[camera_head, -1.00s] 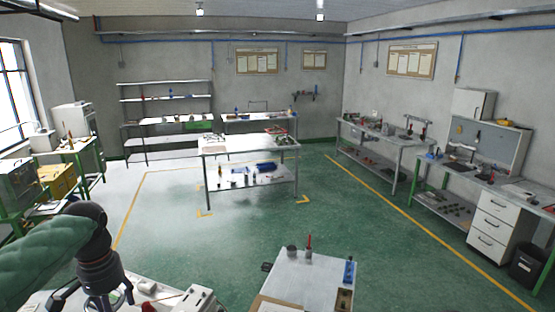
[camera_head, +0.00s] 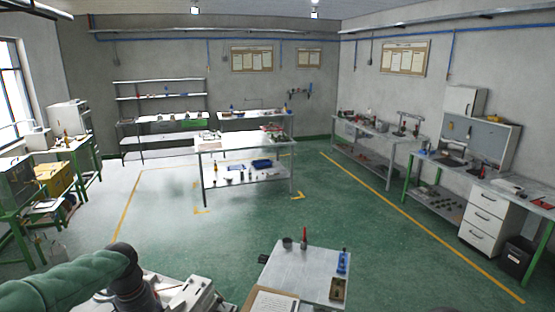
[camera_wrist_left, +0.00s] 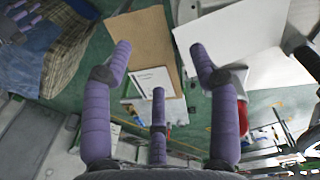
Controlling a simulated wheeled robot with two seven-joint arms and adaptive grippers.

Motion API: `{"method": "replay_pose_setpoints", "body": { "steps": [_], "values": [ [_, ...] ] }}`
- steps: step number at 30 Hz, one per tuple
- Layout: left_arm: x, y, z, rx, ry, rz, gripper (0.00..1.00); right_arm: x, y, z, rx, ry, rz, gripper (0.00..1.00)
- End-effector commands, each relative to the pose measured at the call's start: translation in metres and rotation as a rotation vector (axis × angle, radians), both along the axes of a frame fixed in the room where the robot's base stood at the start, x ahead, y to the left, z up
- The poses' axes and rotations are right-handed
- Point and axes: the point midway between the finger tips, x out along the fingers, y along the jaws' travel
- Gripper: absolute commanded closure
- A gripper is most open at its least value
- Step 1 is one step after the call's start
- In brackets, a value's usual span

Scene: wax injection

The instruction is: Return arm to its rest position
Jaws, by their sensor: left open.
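My left arm in a green sleeve (camera_head: 70,278) comes in from the left at the lower edge of the head view. Its dark wrist (camera_head: 128,262) bends downward, and the gripper is hardly visible there. In the left wrist view my left gripper (camera_wrist_left: 160,65) has its purple fingers spread apart, with nothing between them. Below the fingers, apart from them, lie a brown board and a white printed sheet (camera_wrist_left: 152,78). My right gripper is not in view.
A small grey table (camera_head: 312,262) stands in front, with a cup (camera_head: 287,243), a red-tipped tool and a clipboard (camera_head: 270,303). White equipment (camera_head: 190,297) lies beside my left wrist. A central workbench (camera_head: 245,144) stands farther back. The green floor between is clear.

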Motion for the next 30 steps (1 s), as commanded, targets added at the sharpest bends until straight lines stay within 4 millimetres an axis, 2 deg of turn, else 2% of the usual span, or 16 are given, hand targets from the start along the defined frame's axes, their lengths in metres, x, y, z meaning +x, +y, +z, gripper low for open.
{"method": "replay_pose_setpoints", "body": {
  "steps": [1,5,8,12,15,18,21,24,30],
  "values": [
    [0.001,-0.009,-0.022,-0.015,0.011,-0.003,0.40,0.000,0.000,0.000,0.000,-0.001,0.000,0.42],
    [0.003,-0.037,-0.086,-0.067,0.015,0.004,0.40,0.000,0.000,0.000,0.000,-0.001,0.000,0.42],
    [-0.005,-0.065,-0.145,-0.117,0.022,0.021,0.40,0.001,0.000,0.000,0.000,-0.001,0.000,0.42],
    [-0.031,-0.106,-0.222,-0.185,0.034,0.071,0.40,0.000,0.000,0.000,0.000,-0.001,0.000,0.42],
    [-0.062,-0.136,-0.272,-0.226,0.046,0.120,0.40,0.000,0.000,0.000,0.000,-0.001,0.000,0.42],
    [-0.096,-0.161,-0.310,-0.254,0.057,0.178,0.40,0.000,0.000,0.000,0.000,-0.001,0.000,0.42],
    [-0.129,-0.179,-0.336,-0.270,0.068,0.228,0.40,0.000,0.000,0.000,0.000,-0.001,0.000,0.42],
    [-0.157,-0.192,-0.353,-0.275,0.077,0.273,0.40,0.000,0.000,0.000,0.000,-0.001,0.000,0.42],
    [-0.208,-0.210,-0.373,-0.272,0.095,0.343,0.40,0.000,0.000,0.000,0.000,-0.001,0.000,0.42]
  ]
}}
